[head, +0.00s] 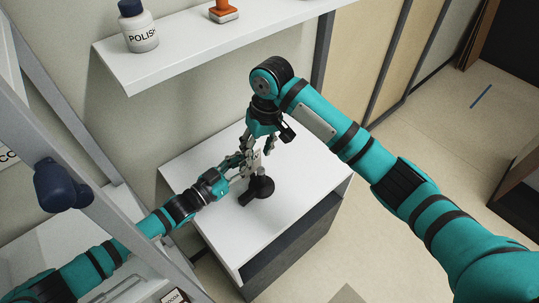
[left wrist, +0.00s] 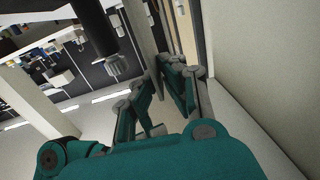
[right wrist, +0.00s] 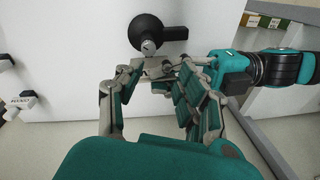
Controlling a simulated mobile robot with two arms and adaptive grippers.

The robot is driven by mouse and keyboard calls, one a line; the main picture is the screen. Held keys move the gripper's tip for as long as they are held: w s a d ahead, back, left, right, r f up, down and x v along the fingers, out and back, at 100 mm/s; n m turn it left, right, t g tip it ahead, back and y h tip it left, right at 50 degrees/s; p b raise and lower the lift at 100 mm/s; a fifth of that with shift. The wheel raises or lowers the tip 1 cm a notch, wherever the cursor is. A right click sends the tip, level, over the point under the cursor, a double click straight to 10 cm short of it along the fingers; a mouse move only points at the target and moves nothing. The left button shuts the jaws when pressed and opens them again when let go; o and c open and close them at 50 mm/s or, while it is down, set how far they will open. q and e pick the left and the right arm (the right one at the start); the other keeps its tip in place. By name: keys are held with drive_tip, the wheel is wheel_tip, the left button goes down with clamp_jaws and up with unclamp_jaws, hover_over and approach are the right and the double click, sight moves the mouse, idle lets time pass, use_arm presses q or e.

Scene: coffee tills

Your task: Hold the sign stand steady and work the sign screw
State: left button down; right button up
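The sign stand (head: 262,187) has a black base and stands on the white cabinet top. A pale upright part (head: 256,163) rises from it among the fingers. In the right wrist view the stand's black round part (right wrist: 150,27) has a small grey metal piece at its edge, perhaps the screw. My right gripper (head: 258,150) points down from above, fingers apart over the pale part. My left gripper (head: 238,163) reaches in low from the left, beside the stand. It also shows in the right wrist view (right wrist: 172,72). Its fingertips are crowded by the other gripper, so its grip is unclear.
The white cabinet top (head: 305,182) is bare around the stand. A white wall shelf (head: 190,55) above holds a polish bottle (head: 138,28) and an orange-handled item (head: 223,11). A grey frame (head: 75,130) stands close on the left. Open floor lies right.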

sight(262, 170)
drive_tip(key=m, duration=0.5)
drive_tip(key=shift+d+f+y, duration=0.15)
drive_tip(key=shift+f+y, duration=0.15)
drive_tip(key=m, duration=0.3)
drive_tip(key=shift+d+f, duration=0.1)
drive_tip(key=shift+f, duration=0.05)
drive_tip(key=m, duration=0.4)
drive_tip(key=shift+d+f+m+y, duration=0.3)
drive_tip(key=shift+m+y, duration=0.1)
drive_tip(key=m, duration=0.3)
drive_tip(key=d+f+m, duration=0.1)
drive_tip(key=m, duration=0.3)
drive_tip(key=f+m, duration=0.1)
drive_tip(key=m, duration=0.3)
drive_tip(key=shift+d+t+y, duration=0.3)
drive_tip(key=shift+d+y, duration=0.1)
drive_tip(key=x, duration=0.4)
drive_tip(key=shift+f, duration=0.2)
drive_tip(key=shift+w, duration=0.1)
clamp_jaws()
unclamp_jaws()
